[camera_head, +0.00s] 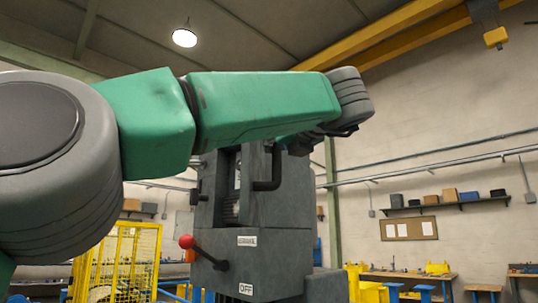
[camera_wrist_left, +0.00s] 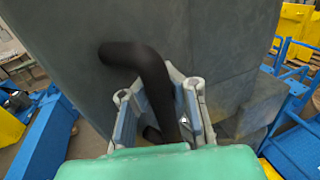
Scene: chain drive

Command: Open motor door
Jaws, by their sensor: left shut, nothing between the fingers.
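The dark grey motor housing (camera_head: 250,220) stands upright in the middle of the head view, and its flat face (camera_wrist_left: 225,45) fills much of the left wrist view. A bent black handle (camera_head: 268,180) sticks out from it; it also shows large in the left wrist view (camera_wrist_left: 152,75). My left gripper (camera_wrist_left: 158,88) is at this handle, its two grey fingers showing on either side of the bar in the picture. It is shut with nothing held. In the head view my green arm hides most of it. I cannot tell whether the door is ajar.
A lever with a red ball (camera_head: 187,241) sticks out at the housing's lower left, near an OFF label (camera_head: 246,289). A yellow cage (camera_head: 125,262) stands at the left. Workbenches (camera_head: 410,275) and a wall shelf (camera_head: 440,205) are at the far right.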

